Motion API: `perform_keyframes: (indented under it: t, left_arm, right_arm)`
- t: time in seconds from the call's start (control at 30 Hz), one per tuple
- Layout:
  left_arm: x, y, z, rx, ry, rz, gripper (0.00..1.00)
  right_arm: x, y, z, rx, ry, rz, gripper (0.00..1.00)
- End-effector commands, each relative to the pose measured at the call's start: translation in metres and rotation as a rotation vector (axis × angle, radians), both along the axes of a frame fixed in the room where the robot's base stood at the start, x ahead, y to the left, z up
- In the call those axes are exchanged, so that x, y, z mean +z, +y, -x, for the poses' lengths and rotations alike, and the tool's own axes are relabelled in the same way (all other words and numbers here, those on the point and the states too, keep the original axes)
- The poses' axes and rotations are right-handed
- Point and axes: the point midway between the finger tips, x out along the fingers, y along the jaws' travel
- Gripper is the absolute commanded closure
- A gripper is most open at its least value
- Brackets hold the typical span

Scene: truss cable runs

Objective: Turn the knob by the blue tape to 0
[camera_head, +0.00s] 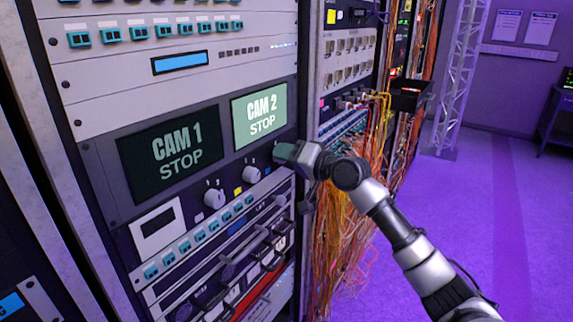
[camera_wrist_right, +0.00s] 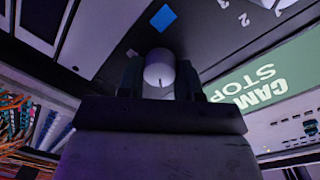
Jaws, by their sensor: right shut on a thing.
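In the right wrist view a pale round knob (camera_wrist_right: 158,66) sits between the two dark fingers of my right gripper (camera_wrist_right: 160,80), which is shut on it. A short dark mark shows on the knob's face. A square of blue tape (camera_wrist_right: 163,18) is on the dark panel beside this knob. In the head view my right gripper (camera_head: 284,152) is against the panel, right of the CAM 2 screen's lower edge, and hides the held knob. The numbers around the held knob cannot be read. My left gripper is not in view.
Two other grey knobs (camera_head: 214,197) and (camera_head: 251,174) are on the same panel, left of my gripper. The CAM 1 screen (camera_head: 170,155) and CAM 2 screen (camera_head: 260,115) both read STOP. Loose orange cables (camera_head: 345,235) hang right of the rack. Purple floor lies open farther right.

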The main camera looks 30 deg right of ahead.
Motion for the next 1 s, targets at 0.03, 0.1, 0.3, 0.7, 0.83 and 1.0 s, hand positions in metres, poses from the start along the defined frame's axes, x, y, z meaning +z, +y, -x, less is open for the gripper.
perform_keyframes:
  t: [0.03, 0.1, 0.3, 0.7, 0.83, 1.0]
  left_arm:
    - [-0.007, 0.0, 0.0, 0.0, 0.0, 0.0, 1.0]
    - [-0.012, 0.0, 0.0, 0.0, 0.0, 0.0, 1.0]
    - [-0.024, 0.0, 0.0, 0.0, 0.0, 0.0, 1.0]
    - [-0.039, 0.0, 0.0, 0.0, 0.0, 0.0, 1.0]
    - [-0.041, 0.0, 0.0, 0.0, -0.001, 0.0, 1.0]
    - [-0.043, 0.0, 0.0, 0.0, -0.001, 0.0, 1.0]
  right_arm:
    - [-0.005, 0.001, 0.0, 0.001, -0.014, 0.045, 0.89]
    - [-0.005, 0.001, 0.0, 0.001, -0.039, 0.107, 0.89]
    - [-0.004, 0.001, 0.0, 0.002, -0.11, 0.279, 0.89]
    - [-0.003, 0.002, 0.001, 0.003, -0.218, 0.544, 0.89]
    - [-0.003, 0.003, 0.001, 0.003, -0.238, 0.593, 0.89]
    - [-0.003, 0.003, 0.001, 0.004, -0.254, 0.632, 0.89]
